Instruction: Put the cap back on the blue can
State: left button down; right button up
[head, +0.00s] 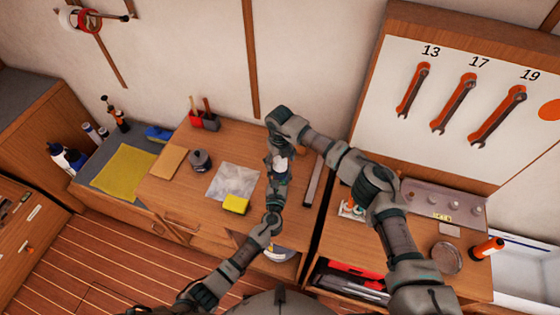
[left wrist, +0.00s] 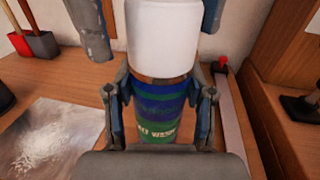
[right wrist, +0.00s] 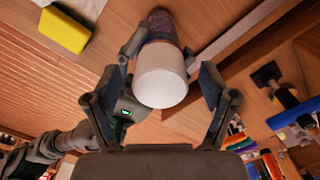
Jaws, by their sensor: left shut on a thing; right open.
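The blue can (left wrist: 162,110) has a blue and green label and stands upright between the fingers of my left gripper (left wrist: 160,100), which is shut on it. The white cap (left wrist: 160,35) is on the can's top, in line with it, with a copper-coloured band showing just below. In the right wrist view, the cap (right wrist: 161,80) is between the spread fingers of my right gripper (right wrist: 168,75), which is open, with the can (right wrist: 163,28) behind it. In the head view, my right gripper (head: 279,150) is above my left gripper (head: 275,185); the cap (head: 281,165) shows between them.
A yellow sponge (head: 236,204) and a pale sheet (head: 232,181) lie on the wooden bench left of the grippers. A dark round item (head: 200,160) and a red-and-grey holder (head: 203,118) are farther left. A long grey bar (head: 313,180) lies to the right.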

notch_tip(320, 180, up, 11)
jog(key=shift+r, duration=0.2)
pick_arm(q)
jog(key=shift+c, duration=1.6)
grip_release()
pick_arm(e)
jog(key=shift+w, duration=0.1)
pick_arm(q)
jog(key=s+a, duration=0.1)
jog(key=s, duration=1)
jog(key=shift+s+a, duration=0.3)
jog(key=shift+s, duration=0.1)
jog(key=shift+f, duration=0.1)
